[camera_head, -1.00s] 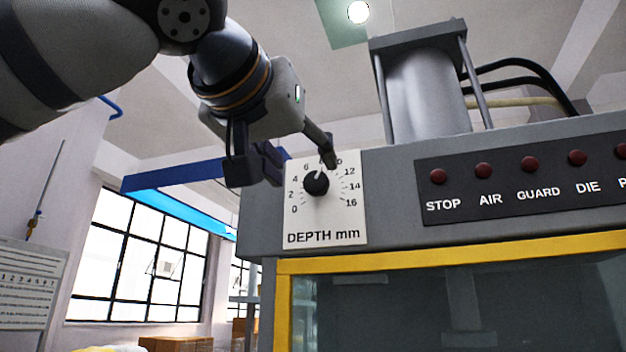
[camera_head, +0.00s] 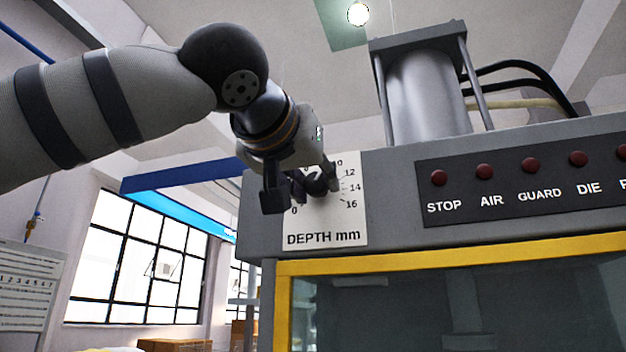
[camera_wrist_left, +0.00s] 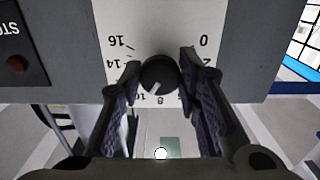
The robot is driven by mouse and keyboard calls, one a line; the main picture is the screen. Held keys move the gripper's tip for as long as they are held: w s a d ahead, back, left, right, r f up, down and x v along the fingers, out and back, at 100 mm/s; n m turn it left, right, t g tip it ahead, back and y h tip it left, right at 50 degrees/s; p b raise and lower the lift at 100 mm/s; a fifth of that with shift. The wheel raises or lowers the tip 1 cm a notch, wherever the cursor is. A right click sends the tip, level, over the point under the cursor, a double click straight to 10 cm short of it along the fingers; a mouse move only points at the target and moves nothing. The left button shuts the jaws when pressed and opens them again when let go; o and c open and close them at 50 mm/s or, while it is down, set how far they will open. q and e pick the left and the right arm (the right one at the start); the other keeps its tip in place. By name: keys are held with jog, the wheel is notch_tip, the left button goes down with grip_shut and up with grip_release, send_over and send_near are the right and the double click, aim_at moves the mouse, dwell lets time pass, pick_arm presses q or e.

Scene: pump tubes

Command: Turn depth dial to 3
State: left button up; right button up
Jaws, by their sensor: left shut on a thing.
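The depth dial is a black round knob (camera_head: 316,184) on a white scale plate (camera_head: 325,225) marked 0 to 16, labelled DEPTH mm. The plate is on the grey machine front. My left gripper (camera_head: 317,187) is shut on the knob, one finger on each side, and covers part of the scale in the head view. In the left wrist view the plate is upside down and the knob (camera_wrist_left: 159,75) sits between the fingertips. Its white mark points toward the stretch between 8 and 10. My right gripper is not in view.
A dark panel (camera_head: 520,205) with several red buttons or lamps is to the right of the plate. A yellow-framed guard window (camera_head: 450,250) is below. A grey cylinder (camera_head: 430,95) with black hoses stands on top. Open room lies to the left of the machine.

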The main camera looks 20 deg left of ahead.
pick_arm(q)
jog(key=n, duration=0.4)
jog(key=shift+n, duration=0.4)
jog(key=n, duration=0.5)
jog(key=shift+d, duration=0.1)
jog(key=n, duration=0.5)
jog(key=shift+r+n, duration=0.1)
jog(key=shift+n, duration=2.9)
jog(key=o, duration=1.1)
jog(key=shift+o, duration=0.2)
